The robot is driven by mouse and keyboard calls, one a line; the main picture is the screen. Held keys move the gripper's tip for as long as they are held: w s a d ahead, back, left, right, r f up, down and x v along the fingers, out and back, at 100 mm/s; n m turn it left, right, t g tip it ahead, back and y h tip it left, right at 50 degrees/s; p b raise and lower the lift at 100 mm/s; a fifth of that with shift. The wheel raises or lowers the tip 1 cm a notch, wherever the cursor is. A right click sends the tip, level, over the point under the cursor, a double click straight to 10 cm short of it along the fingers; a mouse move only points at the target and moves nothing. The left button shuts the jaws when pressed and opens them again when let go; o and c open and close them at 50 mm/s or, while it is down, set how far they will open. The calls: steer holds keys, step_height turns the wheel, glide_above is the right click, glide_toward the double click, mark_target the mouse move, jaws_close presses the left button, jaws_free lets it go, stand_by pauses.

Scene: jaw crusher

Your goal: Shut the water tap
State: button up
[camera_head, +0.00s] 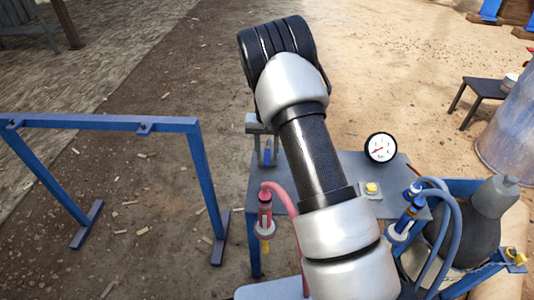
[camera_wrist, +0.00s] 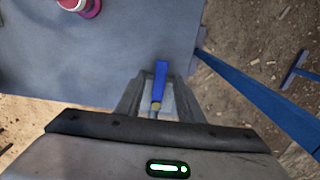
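The water tap shows as a blue lever (camera_wrist: 161,78) with a brass-coloured nut at its lower end, at the table edge in the wrist view. It also shows small in the head view (camera_head: 267,153), left of my arm. My gripper (camera_wrist: 160,86) has its two grey fingers apart, one on each side of the lever. A gap shows beside the lever, so the fingers do not look closed on it. In the head view my arm and wrist hide most of the gripper. The tap's body and spout are mostly hidden.
A grey table (camera_head: 345,170) carries a round gauge (camera_head: 381,147) and a yellow button (camera_head: 371,188). A red hose fitting (camera_head: 265,215) stands at its left, blue hoses (camera_head: 440,220) at its right. A blue frame (camera_head: 110,122) stands left on open ground.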

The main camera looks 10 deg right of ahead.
steer(key=shift+c, duration=0.2)
jaws_close()
